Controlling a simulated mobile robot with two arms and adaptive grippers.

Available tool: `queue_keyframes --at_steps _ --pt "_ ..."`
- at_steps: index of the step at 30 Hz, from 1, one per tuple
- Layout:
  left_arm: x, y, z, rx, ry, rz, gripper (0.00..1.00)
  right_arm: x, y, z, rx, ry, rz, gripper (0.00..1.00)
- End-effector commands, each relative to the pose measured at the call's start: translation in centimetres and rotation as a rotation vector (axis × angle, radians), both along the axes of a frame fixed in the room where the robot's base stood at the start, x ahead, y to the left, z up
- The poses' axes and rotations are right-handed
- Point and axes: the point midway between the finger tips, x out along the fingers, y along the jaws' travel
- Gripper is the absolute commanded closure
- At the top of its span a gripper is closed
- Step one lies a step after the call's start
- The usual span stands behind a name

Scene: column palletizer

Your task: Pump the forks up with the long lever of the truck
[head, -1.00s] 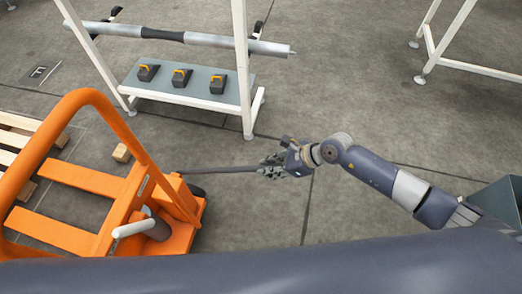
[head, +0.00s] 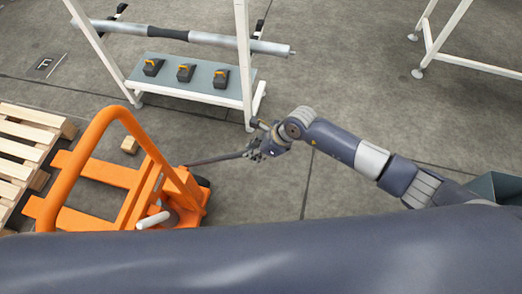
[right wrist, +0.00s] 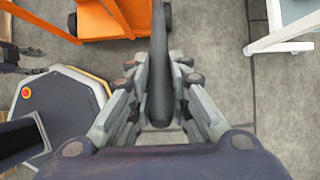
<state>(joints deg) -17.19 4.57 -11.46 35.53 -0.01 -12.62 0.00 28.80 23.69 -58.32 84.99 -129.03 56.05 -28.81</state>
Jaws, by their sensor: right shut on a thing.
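The orange truck (head: 150,205) stands at the left of the head view, with its loop handle upright and its forks (head: 95,168) low near the floor. Its long dark lever (head: 215,159) reaches out to the right and slopes slightly up towards its outer end. My right gripper (head: 254,150) is shut around that outer end. In the right wrist view the lever (right wrist: 161,60) runs between the fingers of my right gripper (right wrist: 160,88), and part of the orange truck (right wrist: 108,18) shows beyond. My left gripper is not seen in the head view.
A wooden pallet (head: 28,140) lies left of the truck, with a small wooden block (head: 129,145) near the forks. A white-legged rack with a grey shelf (head: 215,92) stands behind. Another white frame (head: 440,55) is at the upper right. The floor between is clear.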

Motion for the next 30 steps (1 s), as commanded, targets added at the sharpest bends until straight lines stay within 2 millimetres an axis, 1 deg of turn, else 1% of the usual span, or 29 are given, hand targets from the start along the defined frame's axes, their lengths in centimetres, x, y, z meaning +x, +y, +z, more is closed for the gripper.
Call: queue_keyframes --at_steps 1,3,7,14,17,21,24,27,30 --pt "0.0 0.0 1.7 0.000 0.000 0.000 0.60 0.3 0.9 1.8 -0.022 0.004 0.004 1.00" --pt "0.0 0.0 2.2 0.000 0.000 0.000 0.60 0.5 1.6 2.3 -0.050 0.015 0.003 1.00" --pt "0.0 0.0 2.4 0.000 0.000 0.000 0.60 0.7 2.2 2.6 -0.077 0.025 0.000 1.00" --pt "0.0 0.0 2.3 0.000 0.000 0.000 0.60 0.7 2.1 2.5 -0.079 0.026 -0.001 1.00" --pt "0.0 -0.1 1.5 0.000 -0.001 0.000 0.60 0.5 1.6 1.6 -0.070 0.025 -0.002 1.00" --pt "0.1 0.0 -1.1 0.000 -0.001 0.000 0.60 -0.1 -0.3 -1.1 -0.014 0.007 -0.004 1.00" --pt "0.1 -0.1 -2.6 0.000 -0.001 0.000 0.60 -0.5 -1.4 -2.3 0.029 -0.007 -0.003 1.00" --pt "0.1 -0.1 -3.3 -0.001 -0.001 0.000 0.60 -0.8 -2.1 -2.9 0.055 -0.015 -0.002 1.00" --pt "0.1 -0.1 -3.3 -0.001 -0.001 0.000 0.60 -0.8 -2.3 -2.7 0.067 -0.019 -0.001 1.00"
